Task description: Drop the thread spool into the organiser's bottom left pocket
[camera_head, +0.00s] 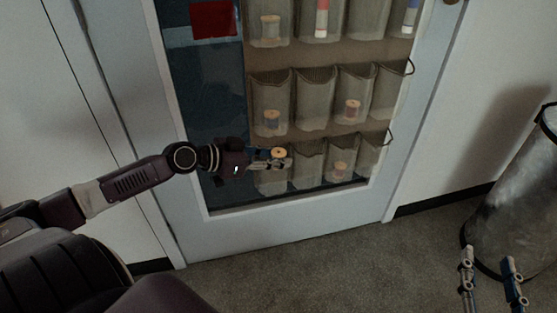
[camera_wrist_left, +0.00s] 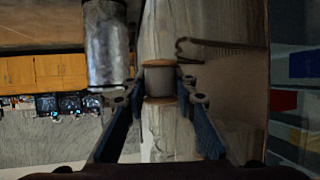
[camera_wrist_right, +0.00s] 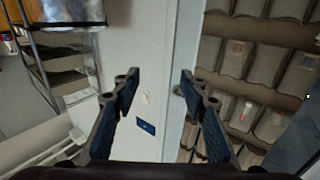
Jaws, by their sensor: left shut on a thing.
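The thread spool (camera_head: 279,153), with pale wooden ends, is held between the fingertips of my left gripper (camera_head: 268,163). In the left wrist view the spool (camera_wrist_left: 159,82) sits across the gap between both fingers (camera_wrist_left: 160,92). In the head view it is at the mouth of the organiser's bottom left pocket (camera_head: 271,184); I cannot tell whether it is over the opening or in front of it. The clear-pocketed organiser (camera_head: 315,52) hangs on the door. My right gripper (camera_head: 492,278) is open and empty at the lower right; its fingers (camera_wrist_right: 158,88) stand apart in its wrist view.
A grey metal bin (camera_head: 518,215) stands at the right. The carpet (camera_head: 330,265) before the door is clear.

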